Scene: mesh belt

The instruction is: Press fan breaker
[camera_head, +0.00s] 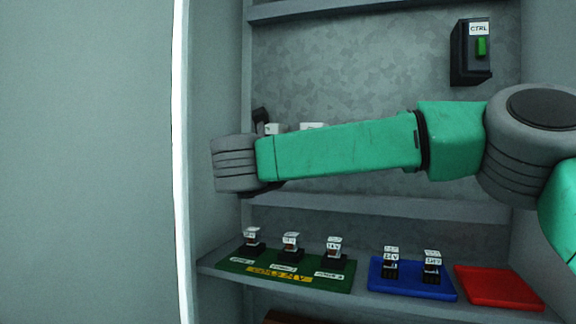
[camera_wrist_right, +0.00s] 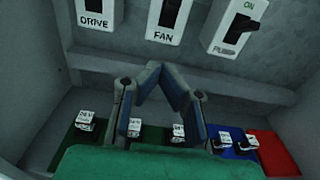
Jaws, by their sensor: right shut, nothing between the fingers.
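The fan breaker (camera_wrist_right: 166,33) is a white housing labelled FAN with a black lever, at the top middle of the right wrist view and cut off by the upper edge. The drive breaker (camera_wrist_right: 95,17) is to its left and the pump breaker (camera_wrist_right: 233,36), marked ON, to its right. My right gripper (camera_wrist_right: 160,67) is shut and empty, its fingertips together just below the fan breaker in the picture, apparently apart from it. In the head view my right arm covers most of the breaker row. My left gripper is not in view.
A shelf below holds a green tray (camera_head: 228,262), a blue tray (camera_head: 408,290) and a red tray (camera_head: 498,287). Several small labelled blocks stand on the green and blue ones. A CTRL box (camera_head: 469,55) with a green switch is on the back wall. A pale panel (camera_head: 85,160) fills the left.

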